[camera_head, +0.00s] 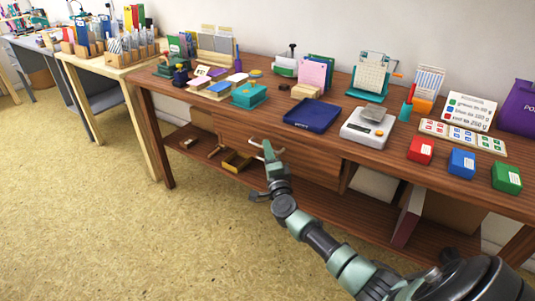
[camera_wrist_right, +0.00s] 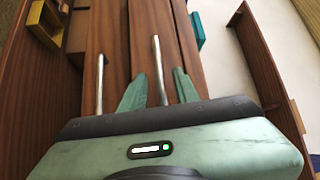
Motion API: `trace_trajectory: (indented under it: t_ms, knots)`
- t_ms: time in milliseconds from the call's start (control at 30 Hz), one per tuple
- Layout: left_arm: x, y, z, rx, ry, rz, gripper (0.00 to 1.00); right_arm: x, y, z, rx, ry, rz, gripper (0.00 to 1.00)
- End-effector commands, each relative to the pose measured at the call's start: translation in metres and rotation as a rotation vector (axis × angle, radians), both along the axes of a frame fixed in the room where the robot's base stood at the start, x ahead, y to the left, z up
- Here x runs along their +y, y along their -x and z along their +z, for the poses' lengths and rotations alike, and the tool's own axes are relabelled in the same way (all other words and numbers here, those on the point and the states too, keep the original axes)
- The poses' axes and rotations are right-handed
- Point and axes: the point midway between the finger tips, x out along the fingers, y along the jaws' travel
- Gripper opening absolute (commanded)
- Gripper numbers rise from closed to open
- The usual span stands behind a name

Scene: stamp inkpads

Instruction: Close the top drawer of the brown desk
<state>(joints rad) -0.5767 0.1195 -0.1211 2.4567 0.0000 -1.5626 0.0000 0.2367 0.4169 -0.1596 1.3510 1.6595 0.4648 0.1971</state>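The brown desk (camera_head: 255,122) stands along the wall in the head view. My right gripper (camera_head: 263,168) is at its front, close to a pale bar handle (camera_head: 257,146) just under the desktop. In the right wrist view, my two green fingers (camera_wrist_right: 158,78) are apart, and the upper drawer's handle (camera_wrist_right: 156,55) shows between them. Contact cannot be told. A second bar handle (camera_wrist_right: 99,85) lies to the left, on a lower drawer front. The top drawer's front (camera_wrist_right: 143,35) is brown wood. How far it stands out is unclear, since my arm hides part of it. My left gripper is not in view.
A dark blue tray (camera_head: 312,116), a teal box (camera_head: 250,96) and a scale (camera_head: 367,129) stand on the desktop above. A yellow box (camera_head: 236,161) sits on the low shelf. The floor (camera_head: 130,240) to the left is clear.

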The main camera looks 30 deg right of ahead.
Motion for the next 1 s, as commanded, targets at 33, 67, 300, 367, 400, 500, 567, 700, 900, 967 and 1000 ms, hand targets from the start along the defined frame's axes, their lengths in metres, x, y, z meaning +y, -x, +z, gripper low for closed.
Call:
trace_trajectory:
  t_ms: [33, 67, 300, 367, 400, 500, 567, 700, 900, 967, 1000]
  knots:
    - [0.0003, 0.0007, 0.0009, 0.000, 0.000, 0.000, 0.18, -0.0004, -0.0012, -0.0001, 0.000, 0.001, 0.000, 0.31]
    - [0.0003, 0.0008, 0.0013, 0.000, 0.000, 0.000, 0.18, -0.0004, -0.0013, 0.0001, 0.000, 0.001, 0.000, 0.31]
    - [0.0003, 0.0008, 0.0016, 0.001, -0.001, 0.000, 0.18, -0.0004, -0.0013, 0.0005, 0.000, 0.001, 0.000, 0.20]
    - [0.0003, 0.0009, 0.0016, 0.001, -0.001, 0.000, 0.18, -0.0004, -0.0013, 0.0005, 0.001, 0.001, 0.001, 0.03]
    - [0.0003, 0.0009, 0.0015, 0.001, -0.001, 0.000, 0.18, -0.0003, -0.0012, 0.0004, 0.000, 0.001, 0.000, 0.00]
    - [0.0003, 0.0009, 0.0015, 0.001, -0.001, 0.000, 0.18, -0.0004, -0.0012, 0.0004, 0.000, 0.001, 0.000, 0.00]
    - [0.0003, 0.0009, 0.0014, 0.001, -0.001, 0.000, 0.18, -0.0003, -0.0011, 0.0003, 0.000, 0.001, 0.000, 0.00]
    - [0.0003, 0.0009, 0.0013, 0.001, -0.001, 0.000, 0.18, -0.0003, -0.0011, 0.0002, 0.000, 0.001, 0.000, 0.00]
    - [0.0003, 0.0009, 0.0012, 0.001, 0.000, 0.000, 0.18, -0.0002, -0.0011, 0.0000, 0.000, 0.001, 0.000, 0.00]
    - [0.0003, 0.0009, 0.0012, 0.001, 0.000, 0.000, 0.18, -0.0002, -0.0011, 0.0000, 0.000, 0.001, 0.000, 0.00]
    - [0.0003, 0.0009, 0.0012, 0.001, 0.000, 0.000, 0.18, -0.0002, -0.0011, 0.0000, 0.000, 0.001, 0.000, 0.00]
